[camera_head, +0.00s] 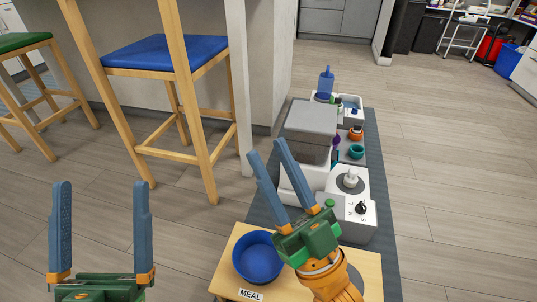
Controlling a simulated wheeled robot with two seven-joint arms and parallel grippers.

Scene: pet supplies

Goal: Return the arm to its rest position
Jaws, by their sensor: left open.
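My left gripper (101,184) is at the lower left of the head view, its two blue fingers pointing up and wide apart. Nothing is between them, and floor shows behind. My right gripper (267,148) is right of centre, on an orange and green wrist that comes in from the bottom. Its blue fingers point up and to the left, with an empty gap between them. It shows in front of the low wooden table and the grey-white units. A blue bowl (257,262) sits on the wooden table (228,247) by a MEAL label, left of my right wrist.
A grey-lidded bin (311,119) and a white dispenser (363,187) stand on a dark mat (386,252). A teal bowl (356,152) and a blue bottle (326,82) are farther back. A blue-seated stool (166,53) stands left. Floor at right is clear.

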